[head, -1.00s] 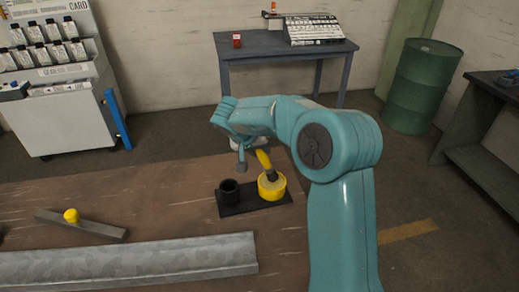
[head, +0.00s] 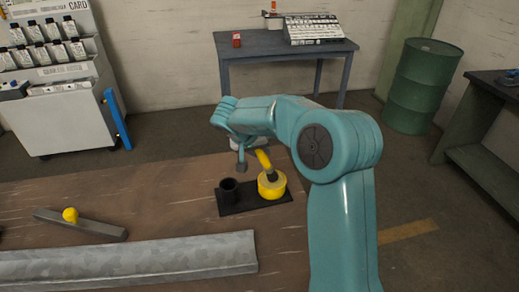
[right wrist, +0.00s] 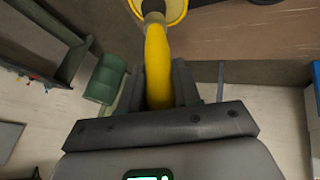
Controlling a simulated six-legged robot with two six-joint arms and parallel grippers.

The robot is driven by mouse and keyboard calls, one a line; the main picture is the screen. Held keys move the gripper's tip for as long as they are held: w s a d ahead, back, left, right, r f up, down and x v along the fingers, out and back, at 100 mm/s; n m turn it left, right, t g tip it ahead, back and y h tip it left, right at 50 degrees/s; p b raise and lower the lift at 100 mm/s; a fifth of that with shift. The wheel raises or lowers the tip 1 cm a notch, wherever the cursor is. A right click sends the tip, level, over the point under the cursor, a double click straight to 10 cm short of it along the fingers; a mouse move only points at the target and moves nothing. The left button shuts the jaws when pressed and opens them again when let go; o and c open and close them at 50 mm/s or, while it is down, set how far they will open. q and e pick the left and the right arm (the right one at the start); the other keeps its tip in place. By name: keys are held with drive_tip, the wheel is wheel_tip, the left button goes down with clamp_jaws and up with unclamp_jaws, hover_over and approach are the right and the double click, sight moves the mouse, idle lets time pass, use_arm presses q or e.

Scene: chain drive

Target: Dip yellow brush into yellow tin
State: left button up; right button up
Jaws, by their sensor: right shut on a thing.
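The yellow brush (head: 263,158) is tilted, with its dark lower end at the mouth of the yellow tin (head: 279,192). How deep its bristles reach cannot be told. My right gripper (right wrist: 158,80) is shut on the brush's yellow handle (right wrist: 157,55), which runs between its two dark fingers. In the right wrist view the dark end of the brush overlaps the tin (right wrist: 175,10) at the top edge. In the head view my right arm hides most of this gripper. My left gripper is not in view.
The tin stands on a black tray (head: 237,210) beside a black cup (head: 229,191). A grey bar with a yellow knob (head: 70,215) lies to the left on the brown table (head: 150,190). A grey metal channel (head: 130,258) runs along the front.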

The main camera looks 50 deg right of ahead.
drive_tip(key=shift+f+b, duration=0.1)
drive_tip(key=shift+b, duration=0.3)
idle(1.1)
wheel_tip(320, 180, up, 2)
drive_tip(key=shift+p, duration=0.6)
drive_tip(key=shift+r+p, duration=1.45)
drive_tip(key=shift+r, duration=1.15)
drive_tip(key=shift+f, duration=0.1)
